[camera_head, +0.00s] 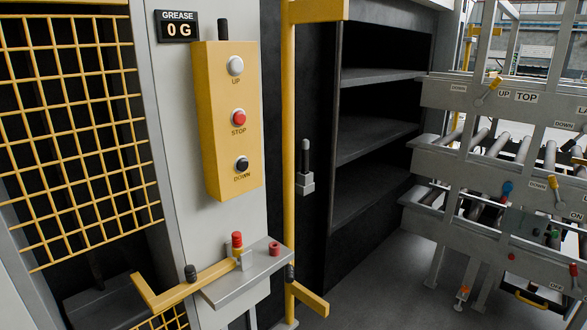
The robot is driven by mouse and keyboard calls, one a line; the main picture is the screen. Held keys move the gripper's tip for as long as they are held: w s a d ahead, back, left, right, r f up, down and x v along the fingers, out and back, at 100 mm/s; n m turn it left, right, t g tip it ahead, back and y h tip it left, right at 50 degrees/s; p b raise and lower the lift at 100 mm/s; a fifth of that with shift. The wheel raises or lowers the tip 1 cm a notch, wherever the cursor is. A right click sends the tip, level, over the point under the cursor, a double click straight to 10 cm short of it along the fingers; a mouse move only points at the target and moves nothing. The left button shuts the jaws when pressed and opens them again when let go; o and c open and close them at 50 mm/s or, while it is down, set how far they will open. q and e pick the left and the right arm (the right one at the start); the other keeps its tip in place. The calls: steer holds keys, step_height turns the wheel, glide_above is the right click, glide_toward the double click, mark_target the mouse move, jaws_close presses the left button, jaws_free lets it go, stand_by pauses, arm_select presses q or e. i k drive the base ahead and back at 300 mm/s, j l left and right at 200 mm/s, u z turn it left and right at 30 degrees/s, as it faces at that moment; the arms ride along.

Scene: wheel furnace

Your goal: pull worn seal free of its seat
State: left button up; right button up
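No gripper of mine shows in the head view. I cannot tell for sure which part is the worn seal. A small red ring-like piece (274,249) sits on the right part of a grey metal ledge (232,284). A red-topped cylinder (237,243) stands to its left by a small pale block. A dark ribbed piece (191,272) sits further left, at the yellow bar (205,283). Another small dark piece (290,272) is at the ledge's right end. The seal's seat cannot be made out.
A yellow control box (229,165) with UP, STOP and DOWN buttons hangs above the ledge. A display (178,27) reads GREASE 0 G. Yellow mesh (76,122) stands left, dark shelves (375,143) behind a yellow post (290,150), and roller racks (497,167) right. Floor between is clear.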

mark_target(306, 143)
steer(key=i+l+u, duration=0.1)
steer(key=i+l, duration=0.15)
steer(key=l, duration=0.2)
steer(key=i+l+u, duration=0.15)
steer(key=u, duration=0.3)
steer(key=i+l+u, duration=0.15)
steer(key=l+u, duration=0.2)
steer(key=u, duration=0.15)
steer(key=i+l+u, duration=0.1)
steer(key=l, duration=0.55)
steer(key=i+l+u, duration=0.1)
steer(key=l, duration=0.5)
steer(key=i+l+u, duration=0.15)
steer(key=l, duration=0.55)
steer(key=i+l+u, duration=0.1)
steer(key=l, duration=0.55)
